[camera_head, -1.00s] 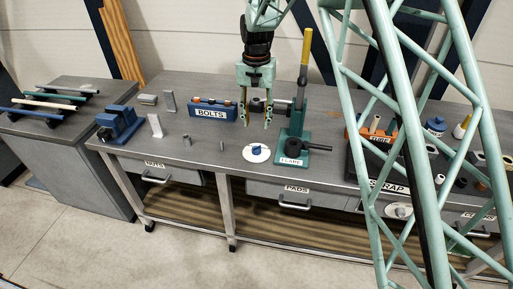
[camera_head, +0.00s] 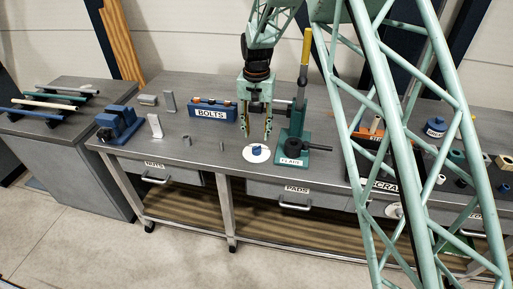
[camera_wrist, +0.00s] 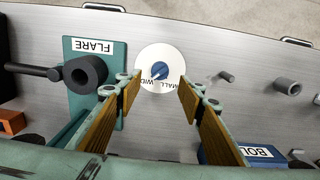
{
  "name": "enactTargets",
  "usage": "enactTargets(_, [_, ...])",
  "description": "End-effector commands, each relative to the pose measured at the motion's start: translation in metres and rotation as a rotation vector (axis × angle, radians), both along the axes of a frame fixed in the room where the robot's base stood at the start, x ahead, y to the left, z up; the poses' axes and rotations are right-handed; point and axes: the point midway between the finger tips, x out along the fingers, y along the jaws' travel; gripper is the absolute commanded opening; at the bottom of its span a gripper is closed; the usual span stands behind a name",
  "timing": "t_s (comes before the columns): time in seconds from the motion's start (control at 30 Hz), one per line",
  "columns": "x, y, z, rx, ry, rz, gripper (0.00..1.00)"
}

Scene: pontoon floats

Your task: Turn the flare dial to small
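The flare dial is a white disc (camera_head: 250,158) with a blue knob (camera_head: 257,150) at its centre, lying on the bench. My gripper (camera_head: 257,138) is open and empty, pointing down just above and behind the dial. In the wrist view its fingers (camera_wrist: 160,87) stand on either side of the dial, apart from the knob.
The green flare press (camera_head: 296,142), with a yellow-tipped lever and dark handle, stands close right of my gripper. A blue BOLTS bin (camera_head: 211,114) is to the left. Small grey posts stand left of the dial. Beyond the press are the scrap bin and other parts.

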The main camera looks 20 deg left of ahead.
Motion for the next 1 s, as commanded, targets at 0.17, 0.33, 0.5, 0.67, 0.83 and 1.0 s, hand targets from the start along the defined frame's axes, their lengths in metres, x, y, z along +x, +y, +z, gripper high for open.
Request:
enactTargets(0.17, [-0.001,0.000,-0.025,-0.001,0.002,0.000,0.36])
enactTargets(0.33, [0.000,0.000,-0.047,0.000,0.001,0.000,0.36])
enactTargets(0.5, [0.000,0.000,-0.067,0.000,0.000,0.000,0.36])
enactTargets(0.67, [0.000,0.000,-0.078,0.000,0.000,0.000,0.36])
enactTargets(0.83, [0.000,0.000,-0.084,0.000,-0.001,0.000,0.36])
enactTargets(1.0, [0.000,0.000,-0.085,0.000,-0.001,0.000,0.36])
